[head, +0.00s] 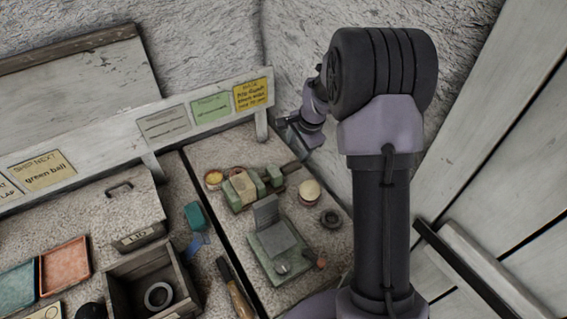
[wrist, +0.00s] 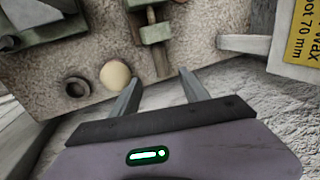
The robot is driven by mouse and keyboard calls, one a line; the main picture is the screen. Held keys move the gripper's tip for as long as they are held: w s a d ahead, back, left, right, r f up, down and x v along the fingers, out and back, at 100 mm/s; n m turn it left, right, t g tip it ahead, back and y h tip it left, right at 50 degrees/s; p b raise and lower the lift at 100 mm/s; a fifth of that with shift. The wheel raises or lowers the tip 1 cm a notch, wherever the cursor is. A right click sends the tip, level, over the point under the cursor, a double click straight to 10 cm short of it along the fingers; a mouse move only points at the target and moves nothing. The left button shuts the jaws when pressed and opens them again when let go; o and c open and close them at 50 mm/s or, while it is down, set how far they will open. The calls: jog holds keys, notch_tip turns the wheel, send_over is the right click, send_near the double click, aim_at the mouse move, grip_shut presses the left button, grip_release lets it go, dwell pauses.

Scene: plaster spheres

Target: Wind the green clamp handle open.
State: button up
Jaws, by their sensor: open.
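The green clamp (head: 243,188) lies on the speckled bench with a pale block in it. In the head view my gripper (head: 284,124) is beyond the bar's end, near the wall. I cannot tell the handle's exact shape.
A cream ball (head: 309,191) and a dark ring (head: 331,218) sit near the clamp; the ball (wrist: 115,74) is close to my left finger in the wrist view. A green device with a grey plate (head: 272,243) stands in front. A sign rail (head: 171,122) runs behind.

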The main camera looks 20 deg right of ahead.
aim_at(290, 168)
jog(key=b+x, duration=0.2)
jog(key=x, duration=1.1)
jog(key=shift+w+f+b, duration=0.1)
jog(key=shift+f+b, duration=0.25)
jog(key=shift+f, duration=0.05)
grip_shut()
jog(key=b, duration=0.3)
jog(key=shift+w+d+f, duration=0.1)
jog(key=shift+f, duration=0.3)
jog(key=t+b, duration=0.1)
jog(key=b, duration=0.4)
jog(key=shift+f+b, duration=0.25)
jog(key=shift+b, duration=0.1)
jog(key=b, duration=0.3)
jog(key=t+b, duration=0.1)
jog(key=b, duration=0.2)
jog(key=shift+s+r+t, duration=0.15)
jog(key=shift+s+t, duration=0.1)
jog(key=shift+t, duration=0.05)
jog(key=shift+r+b, duration=0.45)
jog(key=shift+b, duration=0.45)
